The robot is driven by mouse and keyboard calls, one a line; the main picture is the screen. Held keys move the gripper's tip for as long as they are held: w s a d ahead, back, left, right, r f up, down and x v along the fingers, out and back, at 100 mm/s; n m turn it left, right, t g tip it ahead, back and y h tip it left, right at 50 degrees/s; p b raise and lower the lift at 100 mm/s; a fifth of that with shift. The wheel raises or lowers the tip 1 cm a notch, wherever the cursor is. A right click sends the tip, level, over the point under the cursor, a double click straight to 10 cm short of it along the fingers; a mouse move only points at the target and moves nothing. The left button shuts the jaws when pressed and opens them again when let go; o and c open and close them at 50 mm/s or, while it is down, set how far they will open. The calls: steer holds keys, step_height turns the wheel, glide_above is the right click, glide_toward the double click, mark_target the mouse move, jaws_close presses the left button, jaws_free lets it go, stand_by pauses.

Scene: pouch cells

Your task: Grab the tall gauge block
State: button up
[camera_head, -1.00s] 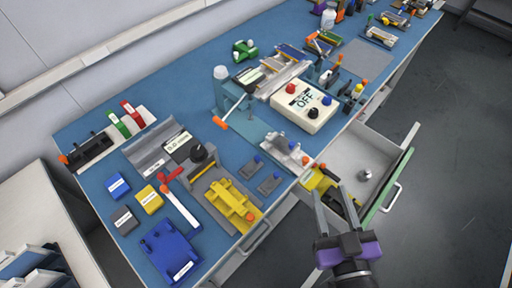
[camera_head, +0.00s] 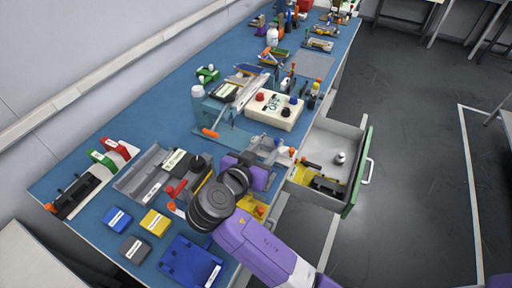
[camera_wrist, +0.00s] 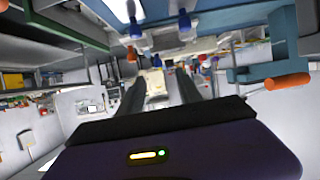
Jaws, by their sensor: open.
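I cannot tell for certain which thing is the tall gauge block. Small labelled blocks stand at the table's near left: a blue block (camera_head: 117,219), a yellow block (camera_head: 155,222) and a dark grey block (camera_head: 135,249). My gripper (camera_wrist: 157,92) is open, with its two dark fingers apart and nothing seen between them in the wrist view. In the head view my purple wrist is over the table's front part, and the fingertips are hidden. Several blue knobs (camera_wrist: 135,24) show beyond the fingers in the wrist view, on pieces too unclear to name.
A press with an orange handle (camera_head: 210,133) stands behind my wrist; the handle also shows in the wrist view (camera_wrist: 287,81). A white OFF box (camera_head: 272,110) is to its right. The open drawer (camera_head: 352,133) holds a metal weight (camera_head: 340,158). A blue fixture (camera_head: 190,263) lies near.

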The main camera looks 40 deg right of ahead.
mark_target(275, 141)
steer(key=p+x, duration=0.1)
steer(key=x, duration=0.6)
steer(key=shift+d+f, duration=0.25)
steer(key=shift+d, duration=0.1)
steer(key=shift+c, duration=0.2)
jaws_close()
steer(key=shift+r, duration=0.1)
stand_by(0.9)
